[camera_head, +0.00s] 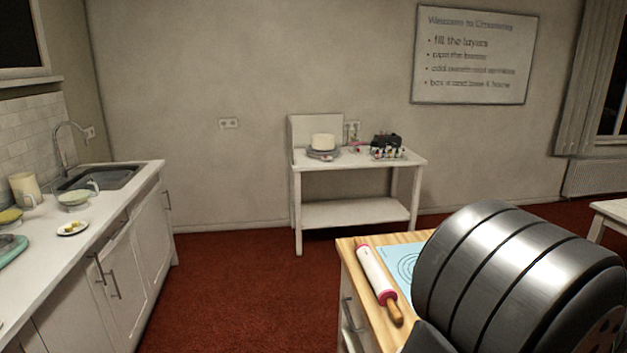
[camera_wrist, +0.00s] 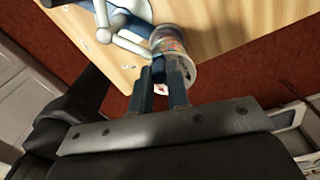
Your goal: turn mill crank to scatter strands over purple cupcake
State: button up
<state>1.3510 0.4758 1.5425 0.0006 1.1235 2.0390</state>
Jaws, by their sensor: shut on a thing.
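In the wrist view my gripper (camera_wrist: 166,78) has its two dark fingers close together, shut on the mill crank, which is mostly hidden by them. The mill (camera_wrist: 170,42), a cylinder with a multicoloured band and a white end, is just beyond the fingertips over a wooden worktop (camera_wrist: 220,15). A small pale and pink bit shows between the fingers, too small to identify. I cannot make out the purple cupcake or any strands in either view.
Pale grey curved parts (camera_wrist: 125,30) sit beside the mill. In the head view a rolling pin (camera_head: 376,276) and a light blue mat (camera_head: 405,262) lie on the wooden worktop. A white table (camera_head: 360,164) stands at the wall, and a sink counter (camera_head: 110,195) is left.

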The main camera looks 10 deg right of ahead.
jog(key=shift+a, duration=0.35)
jog(key=shift+s, duration=0.1)
jog(key=shift+s+a, duration=0.25)
jog(key=shift+a, duration=0.35)
jog(key=shift+s+a, duration=0.45)
jog(key=shift+s, duration=0.05)
